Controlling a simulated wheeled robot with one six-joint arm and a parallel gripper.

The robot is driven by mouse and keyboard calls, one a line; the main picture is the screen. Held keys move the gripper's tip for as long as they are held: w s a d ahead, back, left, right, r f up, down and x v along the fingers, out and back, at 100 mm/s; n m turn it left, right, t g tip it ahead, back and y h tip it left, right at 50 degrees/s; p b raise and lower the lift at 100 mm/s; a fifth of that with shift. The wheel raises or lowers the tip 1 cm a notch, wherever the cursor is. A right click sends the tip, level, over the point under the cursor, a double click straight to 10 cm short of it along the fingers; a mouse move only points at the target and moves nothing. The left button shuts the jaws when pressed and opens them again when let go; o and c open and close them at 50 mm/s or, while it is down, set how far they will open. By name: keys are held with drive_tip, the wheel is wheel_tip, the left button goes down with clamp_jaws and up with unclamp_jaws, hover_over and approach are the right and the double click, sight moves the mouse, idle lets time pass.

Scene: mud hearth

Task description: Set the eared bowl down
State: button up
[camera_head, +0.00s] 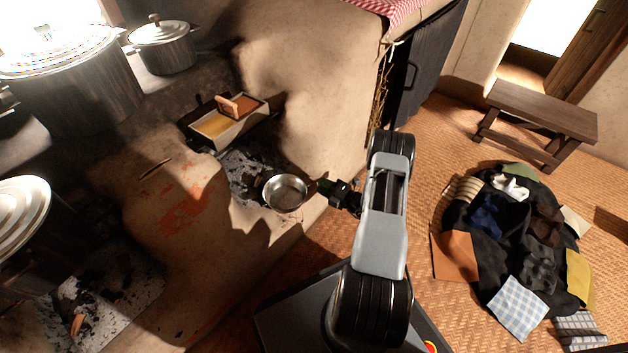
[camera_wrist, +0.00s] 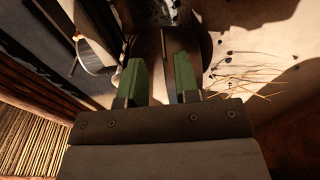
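The eared bowl (camera_head: 286,193) is a round, shiny metal bowl with its open side up, over the front edge of the mud hearth. I cannot tell whether it rests on the hearth or hangs just above. My gripper (camera_head: 318,187) is at its right rim, at about rim height. In the wrist view, the two green fingers of my gripper (camera_wrist: 158,72) are apart, with a dark brown surface between and beyond them. I cannot tell whether they touch the bowl's ear. The bowl's near ear and underside are hidden.
A two-part rectangular pan (camera_head: 225,122) sits on the hearth behind, with ash (camera_head: 245,170) in front of it. A lidded pot (camera_head: 163,47) and a large pot (camera_head: 70,85) stand at the left. Bare clay (camera_head: 190,215) lies left of the bowl. A cloth pile (camera_head: 525,250) and a bench (camera_head: 540,110) are at the right.

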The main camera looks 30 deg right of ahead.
drive_tip(key=p+v, duration=0.2)
drive_tip(key=v, duration=0.4)
drive_tip(key=s+a+r+n+g+y, duration=0.1)
drive_tip(key=s+a+r+n+g, duration=0.1)
drive_tip(key=a+r+n+g, duration=0.75)
drive_tip(key=s+a+r+n+g+y, duration=0.1)
drive_tip(key=a+r+n+g, duration=0.5)
drive_tip(key=r+n, duration=0.7)
drive_tip(key=s+a+r+n+t+h, duration=0.1)
drive_tip(key=s+r+n+h, duration=0.3)
drive_tip(key=n, duration=0.9)
drive_tip(key=s+a+r+n+t+h, duration=0.1)
drive_tip(key=s+r+n+h, duration=0.3)
drive_tip(key=n, duration=0.8)
drive_tip(key=s+a+h, duration=0.1)
drive_tip(key=s+h, duration=0.1)
drive_tip(key=h, duration=0.1)
drive_tip(key=shift+s+a+n+t, duration=0.3)
drive_tip(key=shift+n+t, duration=0.05)
